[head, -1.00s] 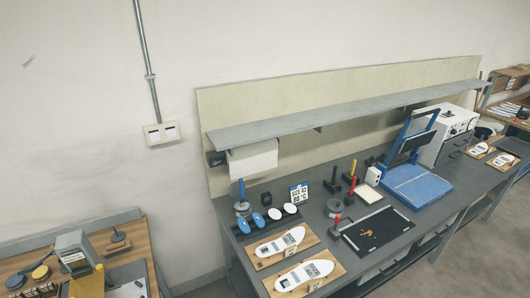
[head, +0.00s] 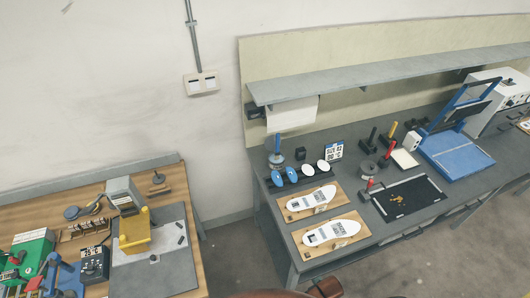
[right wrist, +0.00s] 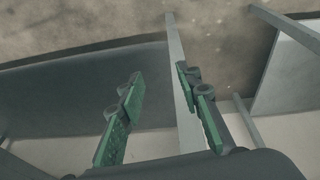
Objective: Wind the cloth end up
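The white cloth (head: 292,113) hangs as a pale sheet under the left end of the grey shelf, against the cream back panel. A dark bracket (head: 256,111) is at its left end. I cannot tell how much cloth is wound there. In the right wrist view my right gripper (right wrist: 158,82) has its two green-padded fingers spread wide apart with nothing between them. It is not near the cloth. My left gripper is not in view.
Below the cloth, the grey bench (head: 375,230) holds blue and white pads (head: 291,176), two insole boards (head: 333,233) and a black tray (head: 408,198). A blue press (head: 457,153) stands right. A wooden table (head: 178,190) is at left, with floor between.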

